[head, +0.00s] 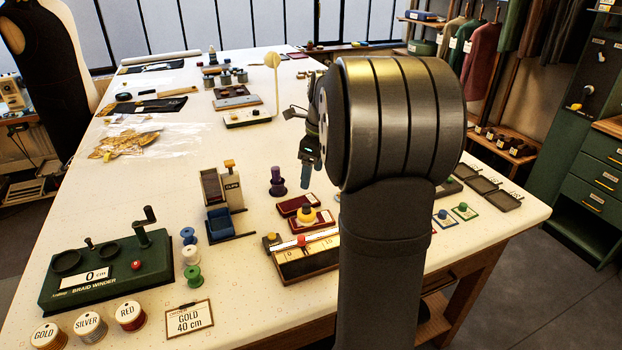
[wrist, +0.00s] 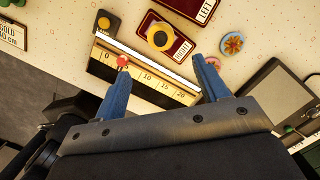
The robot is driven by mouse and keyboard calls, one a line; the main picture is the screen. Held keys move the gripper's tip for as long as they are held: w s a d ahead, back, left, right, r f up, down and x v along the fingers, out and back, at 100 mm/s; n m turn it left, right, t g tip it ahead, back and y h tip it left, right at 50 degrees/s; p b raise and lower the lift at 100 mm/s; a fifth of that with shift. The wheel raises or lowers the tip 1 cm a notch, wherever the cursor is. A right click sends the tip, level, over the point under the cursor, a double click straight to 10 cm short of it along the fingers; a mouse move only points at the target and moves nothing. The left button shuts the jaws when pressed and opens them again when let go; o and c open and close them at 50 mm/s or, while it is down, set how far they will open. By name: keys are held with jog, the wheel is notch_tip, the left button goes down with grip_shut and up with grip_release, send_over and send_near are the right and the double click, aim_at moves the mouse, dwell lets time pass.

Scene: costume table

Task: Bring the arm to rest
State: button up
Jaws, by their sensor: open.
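My gripper (head: 306,178) hangs above the table (head: 240,298), left of my large dark arm link in the head view. In the wrist view its two blue fingers (wrist: 163,68) stand wide apart with nothing between them. Below them lies a measuring board (wrist: 140,70) marked 0 to 20, with a red knob (wrist: 122,61) near one end. My fingers overlap the board in that view; I see no contact. My arm hides part of the table in the head view.
A purple spool piece (head: 276,182) stands beside my gripper. The clips dispenser (head: 215,190), green braid winder (head: 108,270) and several spools stand to the left.

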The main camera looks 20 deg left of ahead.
aim_at(306, 206)
dwell(0.3)
jog(key=f, duration=0.4)
jog(key=a+f, duration=0.1)
jog(key=f, duration=0.3)
jog(key=a+f, duration=0.1)
jog(key=f, duration=0.3)
jog(key=shift+d+r, duration=0.1)
jog(key=shift+r, duration=1.7)
jog(key=shift+f, duration=0.1)
